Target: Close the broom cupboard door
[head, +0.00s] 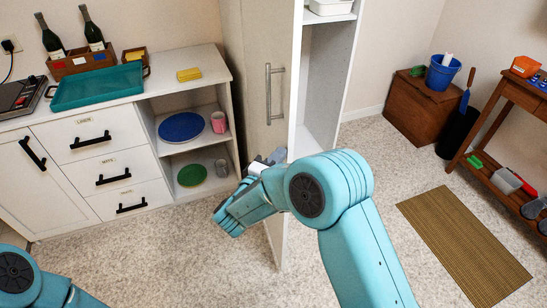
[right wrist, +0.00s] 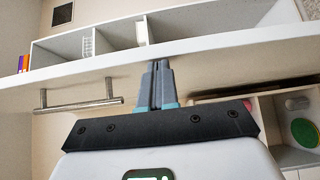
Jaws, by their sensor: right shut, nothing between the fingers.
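The broom cupboard door (head: 252,60) stands open, its outer face with the bar handle (head: 268,95) turned to the left and its free edge toward me. To its right a bare part of the cupboard interior (head: 320,85) shows. My left gripper is out of view.
A white counter with drawers (head: 105,160) and open shelves stands left of the door. A brown chest (head: 412,110), a wooden side table (head: 500,95) and a woven mat (head: 465,240) are at the right. The speckled floor (head: 365,180) between is free.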

